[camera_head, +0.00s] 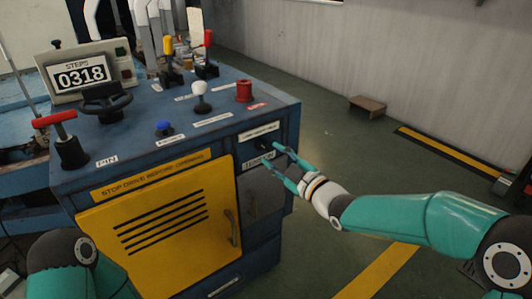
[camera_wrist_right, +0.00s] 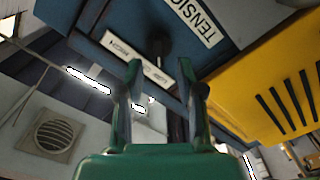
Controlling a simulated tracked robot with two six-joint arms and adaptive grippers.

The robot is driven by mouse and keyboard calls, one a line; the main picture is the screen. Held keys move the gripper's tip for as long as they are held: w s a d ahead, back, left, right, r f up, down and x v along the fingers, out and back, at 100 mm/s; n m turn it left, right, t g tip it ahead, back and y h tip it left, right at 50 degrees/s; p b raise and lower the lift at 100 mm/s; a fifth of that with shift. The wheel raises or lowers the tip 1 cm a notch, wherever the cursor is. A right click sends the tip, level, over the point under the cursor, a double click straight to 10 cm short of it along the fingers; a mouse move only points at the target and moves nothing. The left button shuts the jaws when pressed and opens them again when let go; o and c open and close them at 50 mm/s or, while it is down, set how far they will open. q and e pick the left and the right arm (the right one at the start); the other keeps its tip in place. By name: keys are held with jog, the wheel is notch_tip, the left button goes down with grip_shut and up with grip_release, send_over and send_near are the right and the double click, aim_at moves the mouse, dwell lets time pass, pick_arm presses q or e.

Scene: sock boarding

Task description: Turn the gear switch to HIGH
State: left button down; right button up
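The gear switch (camera_head: 265,147) is a small dark knob on the front of the blue machine, at the upper right of the front face. A white label (camera_head: 259,132) sits just above it. In the right wrist view the dark switch (camera_wrist_right: 160,44) shows beyond the fingertips, beside a white label (camera_wrist_right: 135,58) seen upside down; its setting is not clear. My right gripper (camera_head: 281,163) is close to the switch, at its lower right, with fingers apart. In the wrist view the open fingers (camera_wrist_right: 160,75) have nothing between them, and the switch lies ahead. My left gripper is not in view.
A tension label (camera_head: 258,160) is below the switch. The yellow door (camera_head: 165,225) with a handle is to the left. Floor to the right is mostly clear.

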aim_at(264, 148)
jog(key=shift+x, duration=1.85)
